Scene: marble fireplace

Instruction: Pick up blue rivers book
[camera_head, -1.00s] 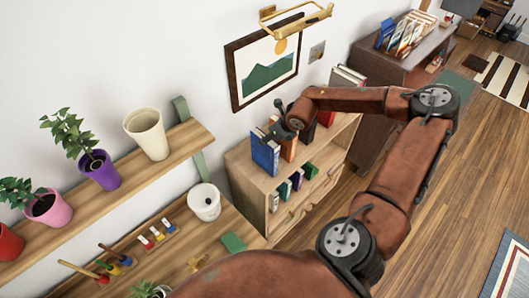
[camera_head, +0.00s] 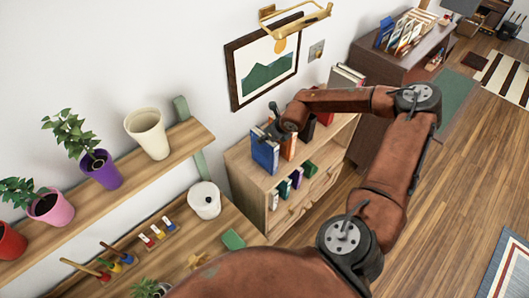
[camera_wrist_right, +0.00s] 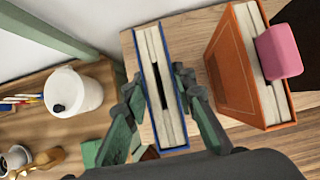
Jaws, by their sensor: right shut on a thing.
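The blue book (camera_head: 264,158) stands upright on the top of the wooden bookcase, at its left end. In the right wrist view the blue book (camera_wrist_right: 152,52) shows its page edges between blue covers. My right gripper (camera_head: 273,132) is at the top of the book in the head view. In the wrist view its fingers (camera_wrist_right: 157,88) are on both sides of the book, shut on it. The title cannot be read. My left gripper is not in view.
An orange book (camera_wrist_right: 232,70) with a pink block (camera_wrist_right: 279,51) stands right of the blue book. A white canister (camera_head: 204,200) stands on the lower left shelf. A framed picture (camera_head: 264,66) hangs on the wall behind.

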